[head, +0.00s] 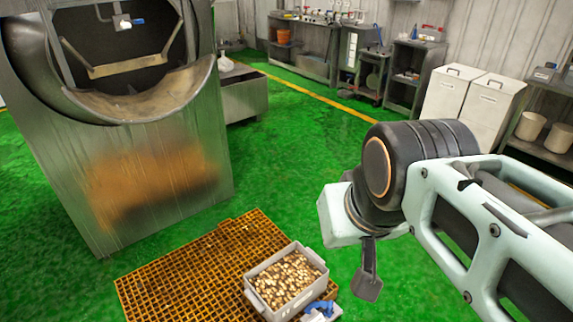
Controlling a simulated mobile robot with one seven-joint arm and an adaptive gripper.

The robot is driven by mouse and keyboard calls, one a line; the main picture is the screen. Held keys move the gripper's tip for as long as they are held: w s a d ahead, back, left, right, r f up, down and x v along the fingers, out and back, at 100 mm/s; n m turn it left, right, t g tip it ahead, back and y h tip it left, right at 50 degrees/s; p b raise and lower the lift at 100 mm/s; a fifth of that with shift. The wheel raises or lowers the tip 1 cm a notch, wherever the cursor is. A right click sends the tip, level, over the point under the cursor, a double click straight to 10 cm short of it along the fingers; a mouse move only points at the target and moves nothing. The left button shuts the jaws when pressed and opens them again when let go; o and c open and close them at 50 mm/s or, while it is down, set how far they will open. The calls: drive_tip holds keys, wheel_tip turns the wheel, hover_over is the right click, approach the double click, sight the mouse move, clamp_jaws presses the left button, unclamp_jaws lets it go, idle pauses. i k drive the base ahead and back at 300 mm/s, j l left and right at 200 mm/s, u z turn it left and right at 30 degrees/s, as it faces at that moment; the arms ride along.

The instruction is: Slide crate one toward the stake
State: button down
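A grey crate (250,294) full of small brown and tan pieces stands on an orange grating (165,285) on the floor, at bottom centre. It is the only such crate I can make out, and I see no number on it. I cannot make out a stake. My gripper (369,288) hangs to the right of the crate, apart from it in the picture. Only one dark finger shows clearly, so its opening is hidden. No held thing is visible.
A large metal drum machine (160,190) stands at the left, close to the grating. A blue and white item (319,309) lies by the crate's near right corner. White bins (452,92) and shelves line the back wall. Green floor (290,150) is clear between.

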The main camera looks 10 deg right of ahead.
sight(284, 285)
drive_tip(key=k+j+u, duration=0.1)
drive_tip(key=k+u, duration=0.45)
drive_tip(key=u, duration=1.2)
drive_tip(key=l+u, duration=0.45)
drive_tip(key=k+l, duration=0.1)
drive_tip(key=l, duration=0.45)
drive_tip(key=k+l, duration=0.1)
drive_tip(key=l, duration=0.45)
drive_tip(key=k+l, duration=0.1)
drive_tip(key=l, duration=1)
drive_tip(key=k+l, duration=0.15)
drive_tip(key=l, duration=0.4)
drive_tip(key=k+l, duration=0.1)
drive_tip(key=l, duration=0.5)
drive_tip(key=k+l, duration=0.1)
drive_tip(key=l, duration=0.45)
